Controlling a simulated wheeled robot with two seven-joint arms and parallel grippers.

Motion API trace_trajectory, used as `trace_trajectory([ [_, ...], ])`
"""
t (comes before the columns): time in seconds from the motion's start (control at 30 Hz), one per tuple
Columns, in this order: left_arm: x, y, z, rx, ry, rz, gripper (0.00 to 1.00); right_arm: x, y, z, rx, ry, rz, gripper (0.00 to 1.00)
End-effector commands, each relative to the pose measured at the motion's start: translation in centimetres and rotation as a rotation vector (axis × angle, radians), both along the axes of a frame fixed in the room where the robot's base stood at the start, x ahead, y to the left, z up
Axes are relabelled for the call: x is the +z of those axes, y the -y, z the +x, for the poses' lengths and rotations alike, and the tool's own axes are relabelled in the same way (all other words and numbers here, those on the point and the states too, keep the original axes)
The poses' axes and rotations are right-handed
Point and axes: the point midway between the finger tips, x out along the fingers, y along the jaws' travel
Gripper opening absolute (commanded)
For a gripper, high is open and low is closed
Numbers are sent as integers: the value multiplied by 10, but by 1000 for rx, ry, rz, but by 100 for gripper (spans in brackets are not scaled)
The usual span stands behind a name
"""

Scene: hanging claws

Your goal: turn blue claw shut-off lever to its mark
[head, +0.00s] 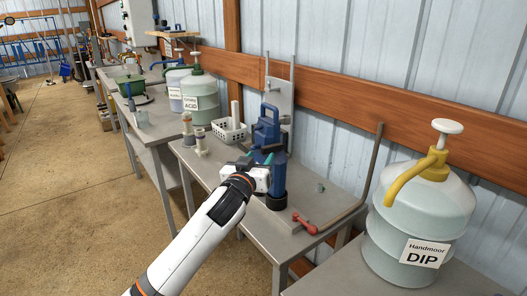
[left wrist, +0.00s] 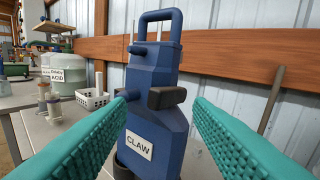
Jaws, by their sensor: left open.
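The blue claw (head: 267,131) stands upright on the metal bench, with a loop handle on top and a white CLAW label. In the left wrist view the claw (left wrist: 153,75) fills the middle. A dark block-like part, which looks like the shut-off lever (left wrist: 168,97), sticks out to the right across its front; its mark cannot be made out. My left gripper (head: 256,164) is in front of the claw, open. Its teal fingers (left wrist: 161,108) lie either side of the claw's body in that view, with nothing seen held between them. My right gripper is out of view.
A red-handled part (head: 304,222) lies near the bench's front right. A white basket (head: 229,134) and small cylinders (head: 201,143) stand to the left. A grey rod (head: 372,165) rises at the right, beside the large DIP container (head: 423,215).

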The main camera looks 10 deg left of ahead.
Motion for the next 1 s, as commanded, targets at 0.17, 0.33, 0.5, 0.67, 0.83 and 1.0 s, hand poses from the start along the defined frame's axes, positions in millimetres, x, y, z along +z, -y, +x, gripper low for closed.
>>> trace_trajectory([
  [0.17, 1, 6, 27, 1, -1, 0, 47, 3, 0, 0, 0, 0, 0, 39],
  [0.33, 0, 8, 38, 0, -1, 0, 47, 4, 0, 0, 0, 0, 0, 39],
  [0.5, 0, 9, 41, 0, 0, 0, 47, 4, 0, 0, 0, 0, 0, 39],
  [0.67, 0, 9, 41, 0, 0, 0, 47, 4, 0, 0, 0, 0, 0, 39],
  [0.83, 0, 8, 40, 0, 0, 0, 19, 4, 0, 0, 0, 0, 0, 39],
  [1.0, 0, 8, 41, 1, -1, 0, 2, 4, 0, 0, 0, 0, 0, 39],
])
